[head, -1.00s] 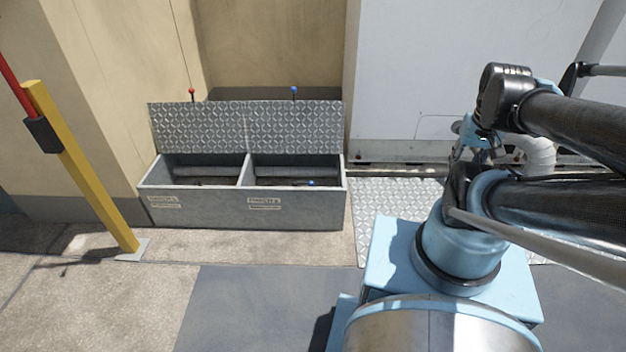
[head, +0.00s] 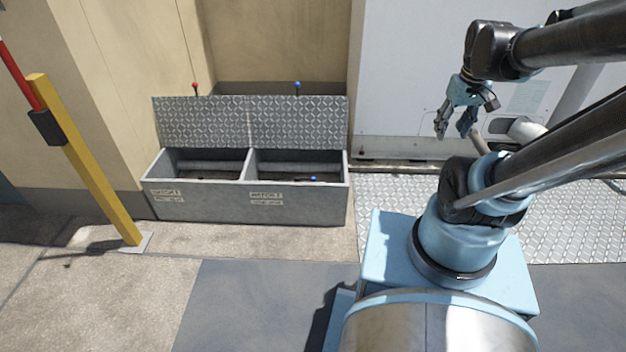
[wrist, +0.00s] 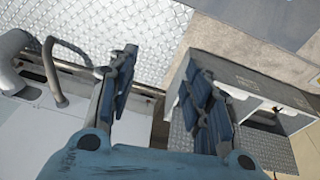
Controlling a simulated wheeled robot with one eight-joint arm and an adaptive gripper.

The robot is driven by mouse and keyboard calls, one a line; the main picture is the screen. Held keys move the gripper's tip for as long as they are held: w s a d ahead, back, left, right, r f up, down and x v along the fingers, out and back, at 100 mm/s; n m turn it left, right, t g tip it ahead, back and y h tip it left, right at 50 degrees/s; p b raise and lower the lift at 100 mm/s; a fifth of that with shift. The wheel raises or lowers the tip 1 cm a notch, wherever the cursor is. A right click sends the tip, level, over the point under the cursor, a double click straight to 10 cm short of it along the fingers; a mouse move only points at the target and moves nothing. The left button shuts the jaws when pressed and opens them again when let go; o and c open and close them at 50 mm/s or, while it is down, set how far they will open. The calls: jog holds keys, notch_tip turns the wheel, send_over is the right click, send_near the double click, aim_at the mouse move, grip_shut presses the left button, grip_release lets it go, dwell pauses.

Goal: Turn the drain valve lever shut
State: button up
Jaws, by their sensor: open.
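A grey valve box (head: 215,208) stands against the wall with its tread-plate lid (head: 210,125) raised. Its right compartment holds a low blue knob (head: 313,180), which may belong to a lever; the rest is in shadow. A red knob (head: 195,87) and another blue knob (head: 297,86) stick up behind the lid. I cannot tell which is the drain valve lever. My gripper (head: 454,131) is open and empty, pointing down, right of the box and well apart from it. In the wrist view the box (wrist: 240,80) lies to the right, beyond the open fingers (wrist: 157,60).
A yellow post (head: 85,165) with a red bar stands left of the box. A tread-plate floor panel (head: 400,205) lies right of it, before a white unit (head: 410,60). A pale pipe (head: 525,128) is near my gripper. The concrete before the box is clear.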

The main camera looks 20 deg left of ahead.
jog(key=w+a+f+n, duration=0.2)
jog(key=w+a+n, duration=0.2)
jog(key=w+a, duration=0.55)
jog(key=w+a+f+n, duration=0.1)
jog(key=w+a+n, duration=0.4)
jog(key=w, duration=0.8)
jog(key=n, duration=1)
send_over(313, 177)
jog(key=s+d, duration=0.2)
jog(key=s, duration=0.1)
notch_tip(313, 177, down, 38)
jog(key=shift+y, duration=0.4)
jog(key=x, duration=1.6)
jog(key=shift+a+f, duration=0.2)
jog(key=shift+f, duration=0.2)
grip_shut()
